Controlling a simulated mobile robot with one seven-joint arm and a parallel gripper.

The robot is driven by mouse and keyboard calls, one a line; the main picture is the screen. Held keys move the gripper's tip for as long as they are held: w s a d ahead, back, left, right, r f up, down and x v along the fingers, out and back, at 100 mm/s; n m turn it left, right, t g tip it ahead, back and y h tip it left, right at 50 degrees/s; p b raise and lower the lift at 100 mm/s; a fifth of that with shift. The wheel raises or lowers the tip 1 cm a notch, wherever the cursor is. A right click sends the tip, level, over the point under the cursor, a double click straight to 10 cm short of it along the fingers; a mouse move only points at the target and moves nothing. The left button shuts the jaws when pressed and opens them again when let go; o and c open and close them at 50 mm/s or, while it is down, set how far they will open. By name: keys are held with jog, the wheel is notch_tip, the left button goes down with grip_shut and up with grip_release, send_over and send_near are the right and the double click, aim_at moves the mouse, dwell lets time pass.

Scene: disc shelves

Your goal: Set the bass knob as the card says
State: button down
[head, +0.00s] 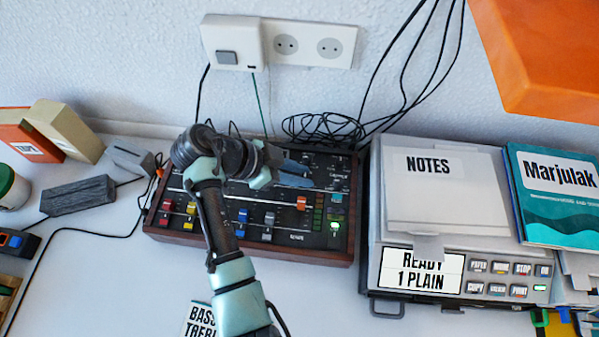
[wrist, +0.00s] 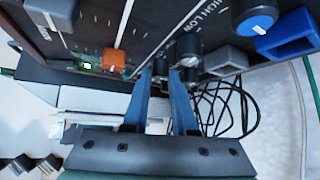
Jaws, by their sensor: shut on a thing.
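The mixer (head: 350,215) is a dark panel with wooden sides, coloured faders and small knobs; its panel also fills the top of the wrist view (wrist: 85,25). My gripper (head: 297,174) is over its upper right part. In the wrist view, the blue fingers of my gripper (wrist: 163,76) are closed around a small dark knob (wrist: 160,66), mostly hidden between them. I cannot read that knob's label or setting. Other dark knobs (wrist: 188,48) stand beside it. A white card (head: 199,322) with "BASS" and "TREBLE" lies at the front, partly covered by my arm.
A grey printer (head: 412,255) with a "NOTES" sheet stands close to the mixer's right. Black cables (head: 322,128) lie behind it. An orange object (head: 540,60) hangs at the upper right. Bare white table (head: 110,290) shows at the front left.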

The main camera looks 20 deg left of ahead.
jog(key=shift+f, duration=0.1)
jog(key=c, duration=0.7)
grip_release()
jog(key=shift+s+p, duration=0.1)
jog(key=shift+p, duration=0.25)
